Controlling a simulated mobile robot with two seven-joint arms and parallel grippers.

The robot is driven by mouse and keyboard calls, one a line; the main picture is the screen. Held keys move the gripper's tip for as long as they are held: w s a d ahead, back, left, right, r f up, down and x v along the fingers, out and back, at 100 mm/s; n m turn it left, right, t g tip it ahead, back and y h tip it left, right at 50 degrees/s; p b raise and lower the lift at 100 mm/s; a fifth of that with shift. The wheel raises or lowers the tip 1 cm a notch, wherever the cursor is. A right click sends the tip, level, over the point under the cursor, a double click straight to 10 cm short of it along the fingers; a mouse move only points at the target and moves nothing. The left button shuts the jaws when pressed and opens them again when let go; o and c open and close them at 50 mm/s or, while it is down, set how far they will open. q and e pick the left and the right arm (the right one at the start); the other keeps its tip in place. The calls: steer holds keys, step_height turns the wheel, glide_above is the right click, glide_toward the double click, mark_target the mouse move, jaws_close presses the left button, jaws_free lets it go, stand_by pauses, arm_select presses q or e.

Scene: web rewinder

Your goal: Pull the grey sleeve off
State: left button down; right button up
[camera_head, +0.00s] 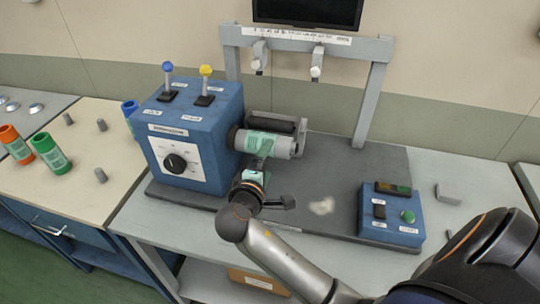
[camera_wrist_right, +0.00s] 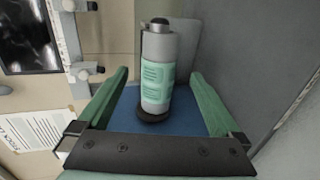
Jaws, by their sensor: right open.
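The grey sleeve (camera_head: 286,146), a cylinder, sits on its side on the spindle at the right face of the blue machine box (camera_head: 195,138). In the right wrist view the grey sleeve (camera_wrist_right: 157,62) shows its green label and a dark collar at its base, against the blue face. My right gripper (camera_head: 261,152) is at the sleeve, coming from the front. In the wrist view its two green fingers (camera_wrist_right: 158,75) are spread wide, one on each side of the sleeve, with gaps. My left gripper is not in view.
A grey frame (camera_head: 372,95) with two hanging clamps stands behind the machine. A blue control box (camera_head: 391,213) with a green button is at the right. The dark base plate's middle holds a pale patch (camera_head: 322,206).

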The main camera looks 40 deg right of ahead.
mark_target(278, 142)
steer(key=p+x, duration=0.1)
steer(key=x, duration=1.1)
steer(key=shift+w+d, duration=0.1)
steer(key=shift+d, duration=0.05)
jaws_close()
stand_by(0.5)
